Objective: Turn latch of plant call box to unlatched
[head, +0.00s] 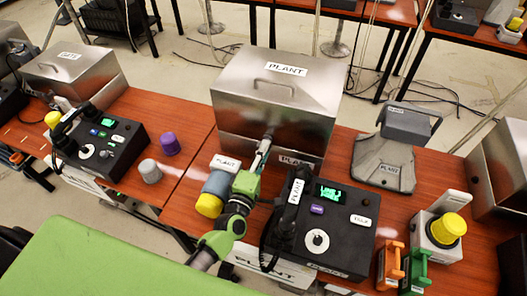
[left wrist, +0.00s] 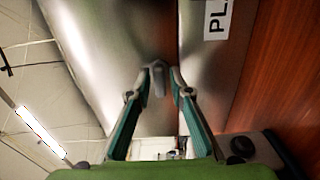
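The plant call box (head: 275,92) is a shiny metal case with a sloped lid, a lid handle and PLANT labels. It stands on the brown table at the middle of the head view. Its small grey latch (left wrist: 158,82) is at the seam on its front. My left gripper (head: 264,147) reaches up to the box front. In the left wrist view, its fingertips (left wrist: 162,76) are drawn close together on both sides of the latch, and it looks shut on it. The fingers partly hide the latch, so its exact turn is hard to read. My right gripper is not in view.
A black PLANT phone unit (head: 345,225) stands right of my left arm. A grey-blue and yellow cylinder (head: 215,190) lies close on its left. A grey stand (head: 385,160) is right of the box. Another metal box (head: 70,70) and phone unit (head: 100,145) are at left.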

